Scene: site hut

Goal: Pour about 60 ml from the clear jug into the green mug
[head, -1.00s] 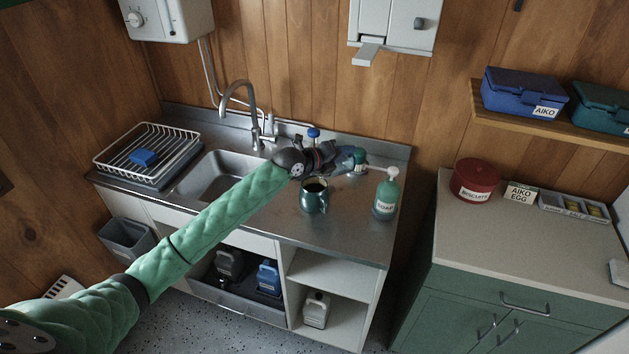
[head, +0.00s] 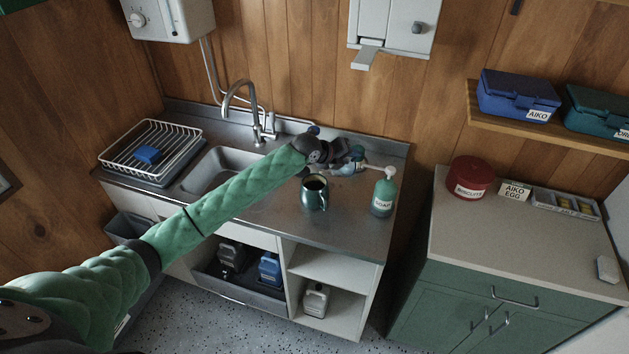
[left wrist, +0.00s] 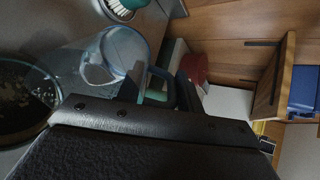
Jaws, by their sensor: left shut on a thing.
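The green mug (head: 315,196) stands upright on the steel counter, with dark contents inside. In the left wrist view its round mouth (left wrist: 22,100) shows at the left edge. My left gripper (head: 350,158) is behind and a little right of the mug, above the counter. It is shut on the handle of the clear jug (left wrist: 112,58), which has a bluish rim. The jug is beside the mug in the left wrist view. Its tilt and liquid level are hard to tell. In the head view the gripper mostly hides the jug. My right gripper is not in view.
A soap bottle (head: 383,196) stands right of the mug, close to the gripper. The sink (head: 222,172) and tap (head: 250,105) are left, with a dish rack (head: 150,150) beyond. The counter's front right is clear.

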